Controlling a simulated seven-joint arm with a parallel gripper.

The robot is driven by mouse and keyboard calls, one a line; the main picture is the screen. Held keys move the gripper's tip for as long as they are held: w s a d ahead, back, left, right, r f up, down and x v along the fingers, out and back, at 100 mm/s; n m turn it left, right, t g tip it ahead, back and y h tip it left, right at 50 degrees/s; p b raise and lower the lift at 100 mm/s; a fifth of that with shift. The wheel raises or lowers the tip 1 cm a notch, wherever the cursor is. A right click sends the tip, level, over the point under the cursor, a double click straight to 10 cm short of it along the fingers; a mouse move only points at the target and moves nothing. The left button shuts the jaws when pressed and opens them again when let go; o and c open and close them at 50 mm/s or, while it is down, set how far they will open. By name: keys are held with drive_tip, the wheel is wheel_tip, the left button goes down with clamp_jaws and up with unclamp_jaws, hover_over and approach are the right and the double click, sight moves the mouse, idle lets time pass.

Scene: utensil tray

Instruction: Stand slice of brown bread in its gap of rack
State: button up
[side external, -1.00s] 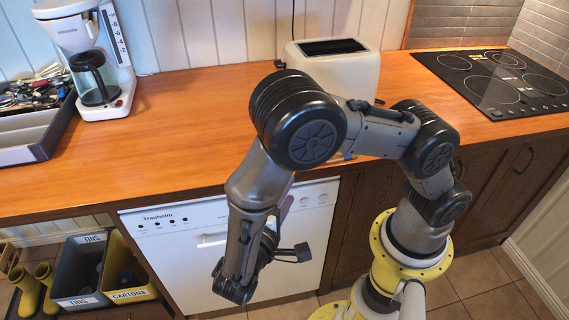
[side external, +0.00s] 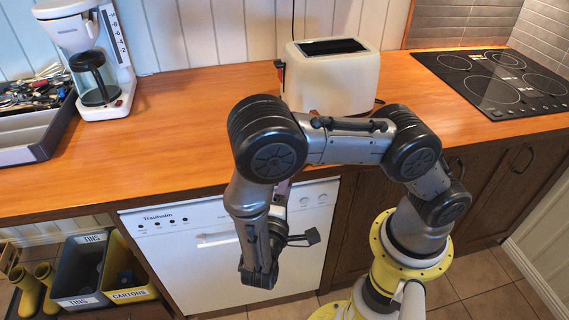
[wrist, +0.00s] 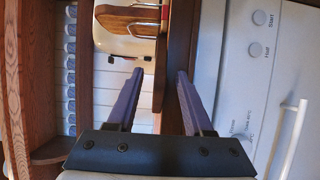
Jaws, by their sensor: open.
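My gripper (wrist: 160,74) shows in the wrist view as two blue-purple fingers, open and apart, with nothing held between them. Beyond the fingertips, at the top of the wrist view, is a brown flat piece with thin metal wires (wrist: 132,18) in front of a cream body. I cannot tell whether it is the slice of brown bread or part of the rack. In the side view I can make out neither slice nor rack, and my arm hides part of the counter front. My fingers are not clear there, low in front of the dishwasher.
A cream toaster (side external: 332,80) stands on the wooden counter (side external: 190,115). A coffee maker (side external: 95,60) and a cutlery tray (side external: 30,140) are at left, a black hob (side external: 490,80) at right. The dishwasher (side external: 170,250) is behind my lower arm. The middle counter is clear.

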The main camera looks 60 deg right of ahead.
drive_tip(key=shift+c, duration=0.4)
clamp_jaws()
drive_tip(key=shift+r, duration=0.1)
